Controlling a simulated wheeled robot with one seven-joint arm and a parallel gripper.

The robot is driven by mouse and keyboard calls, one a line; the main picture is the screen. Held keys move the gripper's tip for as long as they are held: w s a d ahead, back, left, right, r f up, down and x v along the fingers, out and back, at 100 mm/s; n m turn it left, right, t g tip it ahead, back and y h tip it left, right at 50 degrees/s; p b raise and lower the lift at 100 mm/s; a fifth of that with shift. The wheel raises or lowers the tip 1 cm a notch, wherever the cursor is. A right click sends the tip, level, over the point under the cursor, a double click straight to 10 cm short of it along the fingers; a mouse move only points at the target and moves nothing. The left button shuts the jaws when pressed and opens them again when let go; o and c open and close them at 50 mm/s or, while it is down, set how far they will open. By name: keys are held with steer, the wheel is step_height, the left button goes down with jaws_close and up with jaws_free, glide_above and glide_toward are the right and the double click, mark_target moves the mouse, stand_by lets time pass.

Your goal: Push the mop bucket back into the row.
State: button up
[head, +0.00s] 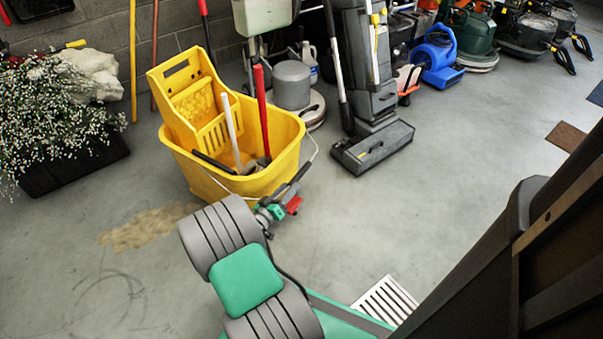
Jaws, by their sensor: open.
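The yellow mop bucket (285,150) stands on the concrete floor left of centre, with a yellow wringer (190,103) rising at its left side. Handles, one white and one red, stick up out of it, and a thin wire bail hangs at its right side. My gripper (297,183) is at the bucket's near right lower side, small and partly hidden by my wrist. It is open, with nothing seen between its fingers. I cannot tell whether it touches the bucket. The bucket's base is partly hidden by my arm.
Behind stand a grey canister (291,84), an upright floor machine (372,140), a blue blower (438,62) and green machines (470,35). White flowers (55,115) are at left. A floor grate (386,301) lies in front; a dark structure fills the lower right.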

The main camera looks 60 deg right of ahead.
mark_target(299, 175)
steer(key=d, duration=0.2)
steer(key=d+b, duration=0.1)
steer(key=d, duration=0.1)
steer(key=d+b, duration=0.1)
steer(key=d, duration=0.1)
steer(key=shift+s+d+f, duration=0.1)
steer(key=shift+s+d, duration=0.2)
steer(key=shift+s, duration=0.1)
steer(key=shift+d, duration=0.6)
steer(key=shift+c, duration=0.4)
jaws_close()
